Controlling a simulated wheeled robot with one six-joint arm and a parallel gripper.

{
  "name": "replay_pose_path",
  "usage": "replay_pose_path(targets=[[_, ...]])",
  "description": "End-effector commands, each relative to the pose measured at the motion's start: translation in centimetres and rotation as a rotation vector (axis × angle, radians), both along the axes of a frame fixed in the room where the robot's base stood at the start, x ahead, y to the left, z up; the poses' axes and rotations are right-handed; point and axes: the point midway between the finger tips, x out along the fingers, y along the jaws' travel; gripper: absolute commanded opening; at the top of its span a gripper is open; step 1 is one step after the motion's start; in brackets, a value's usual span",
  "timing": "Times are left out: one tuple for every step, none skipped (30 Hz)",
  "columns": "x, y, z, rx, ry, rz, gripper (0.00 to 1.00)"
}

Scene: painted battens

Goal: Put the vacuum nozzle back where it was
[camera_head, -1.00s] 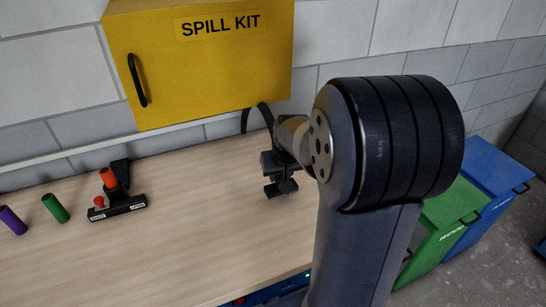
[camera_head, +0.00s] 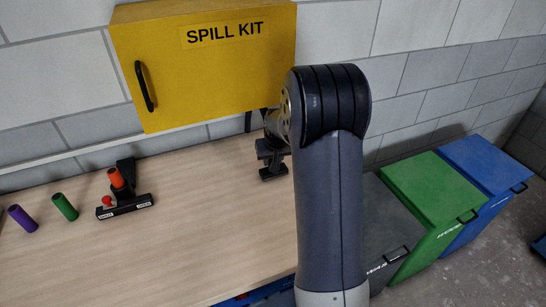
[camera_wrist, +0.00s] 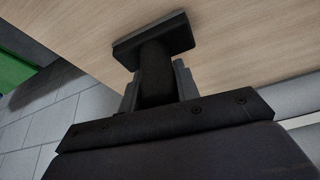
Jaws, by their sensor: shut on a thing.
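The vacuum nozzle is black with a flat, wide foot on a thick neck. In the wrist view the nozzle (camera_wrist: 155,45) sits between the two fingers of my gripper (camera_wrist: 157,88), which are shut on its neck. In the head view my gripper (camera_head: 268,150) is over the right end of the wooden bench (camera_head: 190,225), near the wall, with the nozzle foot (camera_head: 273,174) below it. I cannot tell whether the foot touches the bench top. My own arm hides part of the gripper and the bench's right end.
A yellow spill kit cabinet (camera_head: 205,70) hangs behind the bench. A black fixture (camera_head: 125,207) with an orange cylinder (camera_head: 116,178) and red knob stands at left, near green (camera_head: 65,207) and purple (camera_head: 21,218) cylinders. Grey, green (camera_head: 430,200) and blue (camera_head: 487,170) bins stand at right. Mid-bench is clear.

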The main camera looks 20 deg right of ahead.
Motion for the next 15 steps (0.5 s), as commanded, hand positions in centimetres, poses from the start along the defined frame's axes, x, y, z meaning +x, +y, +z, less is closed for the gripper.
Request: replay_pose_path(targets=[[0.03, -0.01, 0.02, 0.000, -0.002, 0.000, 0.09], [0.03, -0.02, 0.02, 0.000, -0.002, 0.000, 0.09], [0.03, -0.02, 0.02, 0.000, -0.002, 0.000, 0.09], [0.03, -0.01, 0.03, 0.000, -0.002, 0.000, 0.09], [0.03, 0.00, 0.03, 0.000, -0.002, 0.000, 0.09], [0.03, 0.00, 0.01, 0.000, -0.002, 0.000, 0.09], [0.02, 0.00, -0.06, 0.000, -0.002, 0.000, 0.09], [0.02, -0.01, -0.18, 0.000, -0.002, 0.000, 0.09], [0.01, -0.01, -0.35, 0.000, -0.002, 0.000, 0.09], [0.01, -0.01, -0.46, 0.000, -0.002, 0.000, 0.09], [0.01, -0.01, -0.36, 0.000, -0.002, 0.000, 0.32], [0.00, -0.01, -0.30, 0.000, -0.002, 0.000, 0.35], [0.00, -0.01, -0.29, 0.000, -0.001, 0.000, 0.38], [0.00, -0.01, -0.29, 0.000, -0.001, 0.000, 0.40], [0.00, -0.01, -0.29, 0.000, -0.001, 0.000, 0.43]])
